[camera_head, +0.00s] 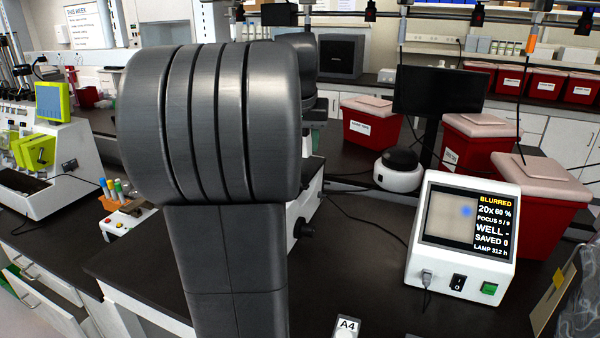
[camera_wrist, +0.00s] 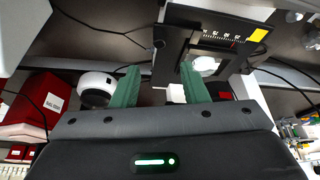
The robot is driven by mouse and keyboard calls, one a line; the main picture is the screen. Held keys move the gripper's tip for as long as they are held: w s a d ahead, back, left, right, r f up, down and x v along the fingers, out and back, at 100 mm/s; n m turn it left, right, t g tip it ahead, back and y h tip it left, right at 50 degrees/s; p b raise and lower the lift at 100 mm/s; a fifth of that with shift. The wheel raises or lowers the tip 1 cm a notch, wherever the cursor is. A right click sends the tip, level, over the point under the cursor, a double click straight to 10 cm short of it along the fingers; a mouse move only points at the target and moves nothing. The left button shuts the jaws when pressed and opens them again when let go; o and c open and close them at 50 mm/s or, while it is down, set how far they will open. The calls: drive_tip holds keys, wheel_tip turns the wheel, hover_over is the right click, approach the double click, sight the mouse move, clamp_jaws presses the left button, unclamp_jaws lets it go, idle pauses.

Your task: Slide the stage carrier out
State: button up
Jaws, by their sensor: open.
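In the wrist view, my gripper (camera_wrist: 160,70) is open, its two green fingers spread and nothing seen clamped between them. The dark stage carrier (camera_wrist: 232,24), a flat plate with a white scale and a yellow patch, appears beyond and to the right of the fingers. A small white block (camera_wrist: 176,94) shows between the fingers, close to the right one; I cannot tell what it belongs to or whether they touch.
A screen box (camera_head: 461,240) reading "BLURRED" stands right of my arm. A round white device (camera_head: 398,178), a dark monitor (camera_head: 440,90) and red bins (camera_head: 540,205) stand behind it. A tube rack (camera_head: 118,196) is at left.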

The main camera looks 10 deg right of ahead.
sight(305, 172)
drive_tip(key=x, duration=1.2)
drive_tip(key=shift+s+d, duration=0.1)
clamp_jaws()
